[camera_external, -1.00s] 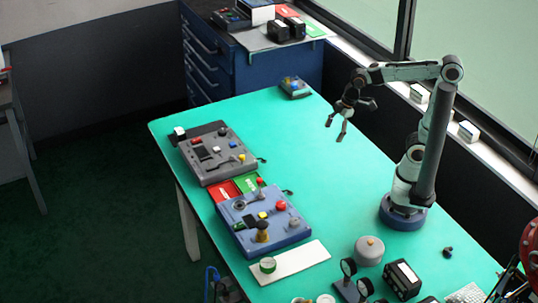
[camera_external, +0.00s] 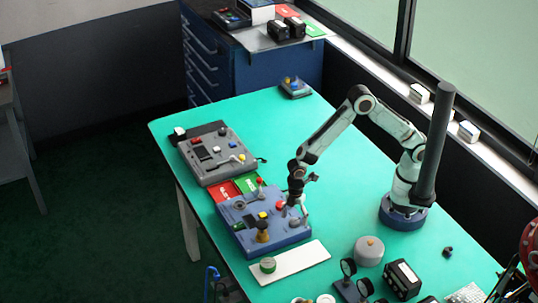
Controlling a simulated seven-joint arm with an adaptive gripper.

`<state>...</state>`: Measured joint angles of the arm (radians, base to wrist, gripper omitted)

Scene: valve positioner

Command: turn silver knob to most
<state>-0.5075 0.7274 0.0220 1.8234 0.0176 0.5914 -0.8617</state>
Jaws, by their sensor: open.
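A blue control box (camera_external: 285,240) lies on the green table, with several knobs and buttons on its top. The silver knob (camera_external: 294,222) is a small grey shape near the right end of the box, partly covered by my gripper. My gripper (camera_external: 298,208) points down over that right end, with its fingers open around or just above the silver knob. I cannot tell whether they touch it. A red button (camera_external: 280,205) is just left of the fingers. The knob's pointer and scale are too small to read.
The box also carries a yellow button (camera_external: 262,215) and a tall brown-and-black knob (camera_external: 262,232). A grey control box (camera_external: 220,172) lies farther back, with red and green cards (camera_external: 246,184) between. A white board (camera_external: 290,262) lies in front. The table's right middle is clear.

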